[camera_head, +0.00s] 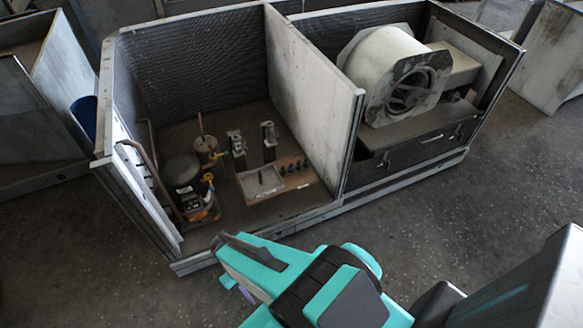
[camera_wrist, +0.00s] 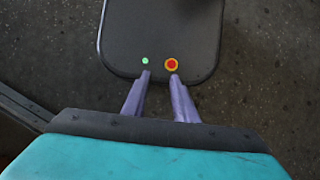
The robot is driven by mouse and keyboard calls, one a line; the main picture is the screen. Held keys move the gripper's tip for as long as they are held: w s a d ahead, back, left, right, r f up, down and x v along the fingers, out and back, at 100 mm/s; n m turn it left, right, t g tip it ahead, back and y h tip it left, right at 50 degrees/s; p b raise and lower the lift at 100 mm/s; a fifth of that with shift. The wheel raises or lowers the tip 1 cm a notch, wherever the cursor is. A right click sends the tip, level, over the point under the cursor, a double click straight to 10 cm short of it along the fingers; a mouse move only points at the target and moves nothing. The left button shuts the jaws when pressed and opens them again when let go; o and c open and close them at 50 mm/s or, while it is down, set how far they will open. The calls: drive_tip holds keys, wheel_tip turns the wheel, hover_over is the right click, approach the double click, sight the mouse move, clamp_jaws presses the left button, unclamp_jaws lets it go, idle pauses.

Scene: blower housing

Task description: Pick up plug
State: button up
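I cannot pick out a plug with certainty. A brown board (camera_head: 290,178) on the floor of the left compartment carries a row of several small dark upright pieces (camera_head: 295,166), too small to identify. A pale square tray (camera_head: 261,183) sits at the board's left end. My gripper (camera_wrist: 160,75) shows two purple fingers apart with nothing between them in the wrist view. In the head view my gripper is in front of the housing, outside its front edge, with its fingers mostly hidden by the wrist.
The metal housing (camera_head: 318,75) has a dividing panel and an open left compartment. A dark compressor (camera_head: 184,180), pipes and small fittings (camera_head: 237,143) stand there. A white blower (camera_head: 385,65) fills the right compartment. The concrete floor (camera_head: 440,215) in front is clear.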

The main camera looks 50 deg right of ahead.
drive_tip(key=w+d+f+t+y+b, duration=0.1)
drive_tip(key=w+d+f+b, duration=0.15)
drive_tip(key=w+b, duration=0.35)
drive_tip(key=w+d+f+t+b, duration=0.15)
drive_tip(key=w+d+b, duration=0.25)
drive_tip(key=w, duration=0.5)
drive_tip(key=w+d+m+t+b, duration=0.2)
drive_tip(key=w+d+t+b, duration=0.1)
drive_tip(key=w+d+b, duration=0.8)
drive_tip(key=w+d+r+t+b, duration=0.1)
drive_tip(key=w+d+r+b, duration=0.2)
drive_tip(key=d, duration=0.6)
drive_tip(key=w+d+r+t+b, duration=0.1)
drive_tip(key=w+d+b, duration=0.3)
drive_tip(key=d, duration=0.6)
drive_tip(key=s+d+r+t+h+b, duration=0.1)
drive_tip(key=d+r+b, duration=0.3)
drive_tip(key=d, duration=0.4)
drive_tip(key=s+d+r+t+h+b, duration=0.1)
drive_tip(key=s+d+r+b, duration=0.1)
drive_tip(key=d+r+b, duration=0.3)
drive_tip(key=d+b, duration=0.1)
drive_tip(key=d, duration=0.3)
drive_tip(key=shift+s+m, duration=0.15)
drive_tip(key=shift+m, duration=0.25)
drive_tip(key=shift+f, duration=0.1)
